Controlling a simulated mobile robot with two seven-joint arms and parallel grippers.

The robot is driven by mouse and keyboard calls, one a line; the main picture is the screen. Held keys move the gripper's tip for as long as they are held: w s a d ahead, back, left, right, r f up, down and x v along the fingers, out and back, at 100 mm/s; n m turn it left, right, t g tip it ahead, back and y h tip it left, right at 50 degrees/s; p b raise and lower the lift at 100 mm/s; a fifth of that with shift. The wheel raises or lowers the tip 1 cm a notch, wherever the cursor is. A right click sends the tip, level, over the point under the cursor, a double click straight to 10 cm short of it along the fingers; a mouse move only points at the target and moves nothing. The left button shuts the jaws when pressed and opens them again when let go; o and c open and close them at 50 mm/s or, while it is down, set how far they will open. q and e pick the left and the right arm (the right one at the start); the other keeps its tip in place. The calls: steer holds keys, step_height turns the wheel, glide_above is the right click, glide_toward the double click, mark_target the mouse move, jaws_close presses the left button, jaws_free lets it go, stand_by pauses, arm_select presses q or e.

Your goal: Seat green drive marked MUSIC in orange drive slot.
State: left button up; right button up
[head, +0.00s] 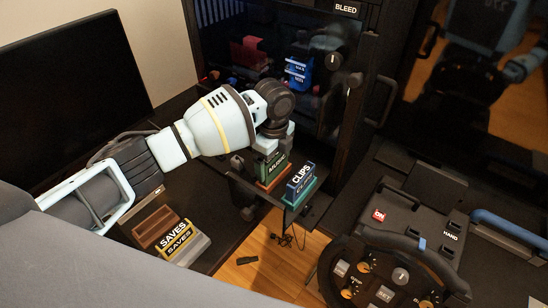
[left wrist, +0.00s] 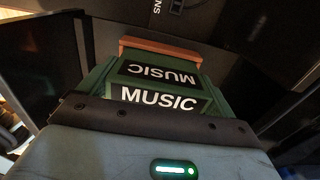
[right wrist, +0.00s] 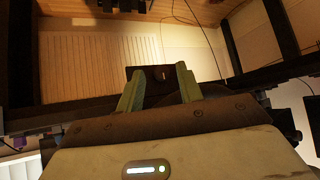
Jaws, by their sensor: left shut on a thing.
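The green drive (head: 273,166) marked MUSIC is held by my left gripper (head: 272,147), which is shut on its upper part. In the left wrist view the drive (left wrist: 155,97) fills the space in front of the jaws, its label readable. The orange drive slot (head: 272,183) is directly below the drive in the head view, and its rim (left wrist: 160,47) shows past the drive's far end in the left wrist view. The drive's lower end meets the slot; how deep it sits is hidden. My right gripper (right wrist: 160,88) is open and empty, with its fingers apart.
A blue CLIPS drive (head: 300,177) stands in a teal slot close to the right of the orange slot. A SAVES drive (head: 175,236) and an empty brown slot (head: 151,228) are at lower left. A racing wheel (head: 395,272) is at lower right.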

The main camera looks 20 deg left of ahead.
arm_select(q)
steer(key=shift+f, duration=0.85)
steer(key=o, duration=0.8)
steer(key=shift+o, duration=0.2)
steer(key=shift+r, duration=0.1)
step_height(320, 180, up, 8)
steer(key=shift+f, duration=0.15)
